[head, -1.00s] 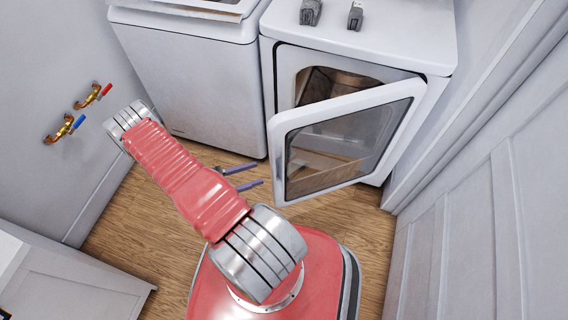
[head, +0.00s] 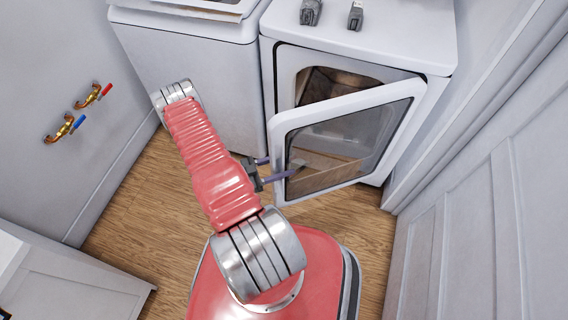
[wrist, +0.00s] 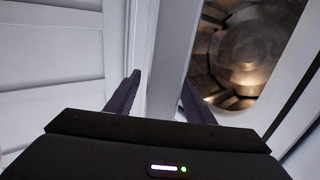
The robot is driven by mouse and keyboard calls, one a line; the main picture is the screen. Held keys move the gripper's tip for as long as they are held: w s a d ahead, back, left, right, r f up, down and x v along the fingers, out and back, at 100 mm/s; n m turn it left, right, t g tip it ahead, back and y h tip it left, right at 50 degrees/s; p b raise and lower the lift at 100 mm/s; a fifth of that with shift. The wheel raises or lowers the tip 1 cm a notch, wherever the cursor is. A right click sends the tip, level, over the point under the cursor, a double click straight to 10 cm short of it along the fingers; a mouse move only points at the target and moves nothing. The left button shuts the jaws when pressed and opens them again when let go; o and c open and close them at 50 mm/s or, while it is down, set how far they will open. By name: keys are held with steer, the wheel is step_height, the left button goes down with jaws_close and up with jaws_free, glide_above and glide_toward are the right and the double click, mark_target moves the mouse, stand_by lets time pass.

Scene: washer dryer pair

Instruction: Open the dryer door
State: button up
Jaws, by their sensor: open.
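The dryer (head: 420,115) stands at the back right with its white-framed glass door (head: 283,150) partly open, swung out toward me. The door's free edge is at the left and its hinge side at the right. My gripper (head: 279,167) is open at the lower part of this free edge. One dark finger shows beside the edge and the other overlaps the door frame. In the wrist view, the white door edge (wrist: 172,60) runs between the two spread fingers. Whether either finger touches it cannot be told. The metal drum (wrist: 250,50) shows at the right.
A white washer (head: 190,70) stands left of the dryer. Brass taps (head: 75,112) stick out from the left wall. A panelled white wall or door (head: 480,220) is close on the right. Wooden floor (head: 150,200) is clear at the left.

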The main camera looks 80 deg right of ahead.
steer(key=shift+s+d, duration=0.1)
steer(key=shift+s, duration=0.05)
steer(key=shift+c, duration=0.5)
jaws_close()
